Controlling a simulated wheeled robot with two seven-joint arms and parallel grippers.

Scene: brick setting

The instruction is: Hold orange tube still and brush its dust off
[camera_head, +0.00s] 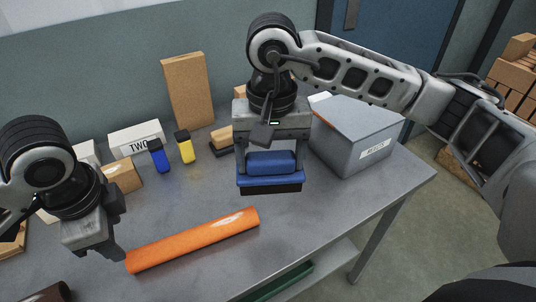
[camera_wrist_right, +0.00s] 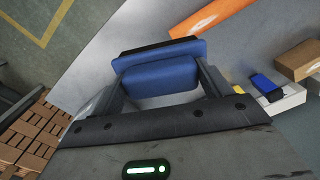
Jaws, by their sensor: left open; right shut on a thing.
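The orange tube (camera_head: 195,240) lies on the grey table, slanting up to the right. A pale patch of dust shows near its right end. It also shows in the right wrist view (camera_wrist_right: 212,17), partly cut off by the frame. My right gripper (camera_head: 271,160) is shut on a blue brush (camera_head: 270,181) with a dark underside. The brush (camera_wrist_right: 160,78) is held above the table, behind and right of the tube, apart from it. My left gripper (camera_head: 112,252) is open beside the tube's left end. I cannot tell whether it touches the tube.
A grey box (camera_head: 355,140) stands at the back right of the table. A tall brown box (camera_head: 188,92), a white box marked TWO (camera_head: 134,138), and blue (camera_head: 158,157) and yellow (camera_head: 184,147) items stand along the back. A green item (camera_head: 285,282) is on a lower shelf.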

